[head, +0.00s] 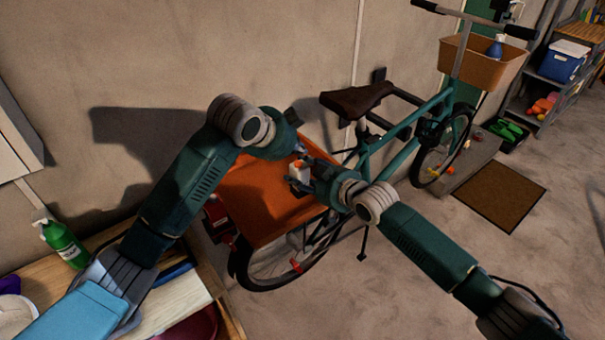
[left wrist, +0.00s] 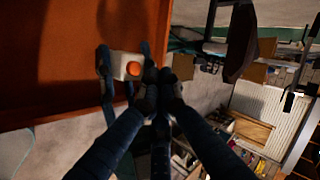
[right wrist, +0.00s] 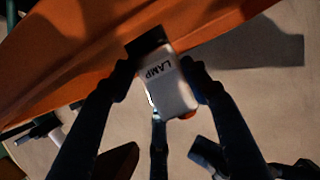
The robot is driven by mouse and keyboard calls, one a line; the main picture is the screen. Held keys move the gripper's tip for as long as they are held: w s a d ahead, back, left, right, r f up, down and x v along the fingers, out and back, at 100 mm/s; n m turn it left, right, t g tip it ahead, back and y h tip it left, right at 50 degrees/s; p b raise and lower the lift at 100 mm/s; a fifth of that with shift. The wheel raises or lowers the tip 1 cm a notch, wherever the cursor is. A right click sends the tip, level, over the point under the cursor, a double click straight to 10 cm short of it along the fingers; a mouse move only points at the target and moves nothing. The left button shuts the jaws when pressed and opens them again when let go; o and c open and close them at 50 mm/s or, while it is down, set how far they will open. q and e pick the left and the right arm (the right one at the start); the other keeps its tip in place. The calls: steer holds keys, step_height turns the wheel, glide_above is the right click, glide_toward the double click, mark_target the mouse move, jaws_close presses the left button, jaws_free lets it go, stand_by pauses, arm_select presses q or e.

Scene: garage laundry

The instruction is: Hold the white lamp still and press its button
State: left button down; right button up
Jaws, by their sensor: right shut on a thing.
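The white lamp (head: 301,174) is a small box with rounded edges, held above the orange cargo box of the bicycle. My right gripper (head: 305,180) is shut on its sides. In the right wrist view the lamp (right wrist: 172,92) shows the word LAMP upside down and a dark end piece. Its round orange button (left wrist: 133,69) faces the left wrist camera. My left gripper (left wrist: 164,76) has its fingertips together, empty. They are just right of the button in that view, apart from it. In the head view my left gripper (head: 300,150) is just above the lamp.
The orange cargo box (head: 262,205) of the teal bicycle (head: 395,130) lies under both grippers, near the wall. A wooden table (head: 190,305) with a green bottle (head: 63,243) is at lower left. Bare floor (head: 400,270) is open at right.

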mark_target(298, 168)
arm_select(q)
steer(key=shift+r, duration=2.45)
arm_select(e)
steer(key=o, duration=1.3)
